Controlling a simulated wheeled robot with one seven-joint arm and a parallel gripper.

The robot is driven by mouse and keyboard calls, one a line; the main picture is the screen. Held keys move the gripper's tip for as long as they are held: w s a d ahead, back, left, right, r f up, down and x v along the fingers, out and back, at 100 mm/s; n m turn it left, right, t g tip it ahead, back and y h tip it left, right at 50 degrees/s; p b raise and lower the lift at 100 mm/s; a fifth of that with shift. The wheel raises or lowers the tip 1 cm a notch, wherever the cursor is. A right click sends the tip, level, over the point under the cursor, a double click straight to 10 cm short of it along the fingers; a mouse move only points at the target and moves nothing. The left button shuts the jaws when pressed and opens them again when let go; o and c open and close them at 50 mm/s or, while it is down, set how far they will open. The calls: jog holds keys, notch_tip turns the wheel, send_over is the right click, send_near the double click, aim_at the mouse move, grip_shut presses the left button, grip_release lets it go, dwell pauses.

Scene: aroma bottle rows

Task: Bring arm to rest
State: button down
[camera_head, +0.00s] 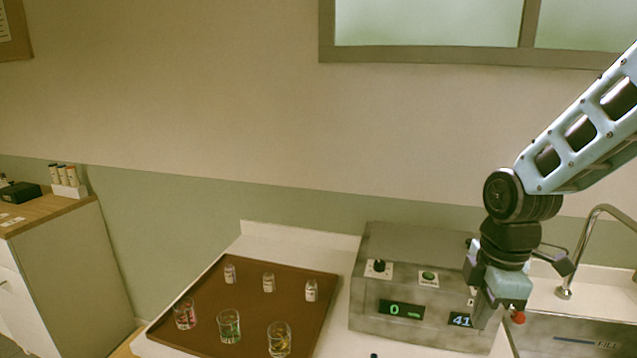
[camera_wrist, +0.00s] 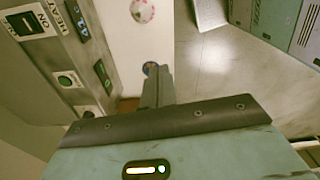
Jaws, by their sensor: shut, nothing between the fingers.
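My arm reaches in from the upper right in the head view. My gripper (camera_head: 495,308) hangs downward in front of the right side of a grey metal machine (camera_head: 385,325). In the wrist view the two dark fingers (camera_wrist: 157,78) are together with nothing between them. The gripper hides part of the machine's right end in the head view.
A brown tray (camera_head: 205,300) left of the machine holds several small bottles and glasses. A sink with a curved faucet (camera_head: 585,235) is at the right. A small red thing (camera_head: 518,317) shows beside the gripper. A wooden-topped cabinet (camera_head: 60,215) stands far left.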

jog(key=s+a+f+m+b, duration=0.2)
jog(key=s+a, duration=0.4)
jog(key=s, duration=0.3)
jog(key=s+a+f+m+b, duration=0.2)
jog(key=s+a+m+b, duration=0.2)
jog(key=s, duration=0.6)
jog(key=a+m, duration=0.2)
jog(key=shift+m, duration=0.3)
